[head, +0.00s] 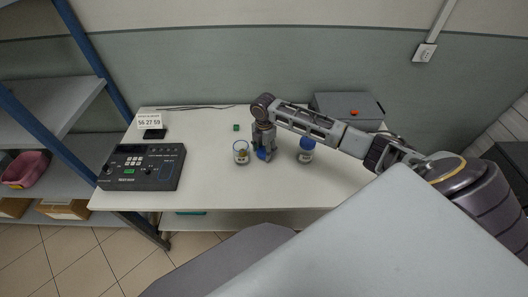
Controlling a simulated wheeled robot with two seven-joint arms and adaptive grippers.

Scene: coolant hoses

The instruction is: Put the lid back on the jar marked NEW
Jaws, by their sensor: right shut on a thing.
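A small clear jar (241,153) with something brownish inside stands open on the white table. A second jar (306,156) with a blue lid (307,143) on it stands further right. Labels on both are too small to read, so I cannot tell which is marked NEW. My right gripper (263,153) points down between the two jars, just right of the open one. It is shut on a blue thing (262,155) that looks like a loose lid, partly hidden by the fingers. I cannot tell whether it touches the table. My left gripper is not in view.
A dark instrument box (142,168) sits at the table's left, with a number sign (149,121) behind it. A small green block (236,127) lies behind the open jar. A grey box (345,103) with a red button stands at the back right. The front middle is clear.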

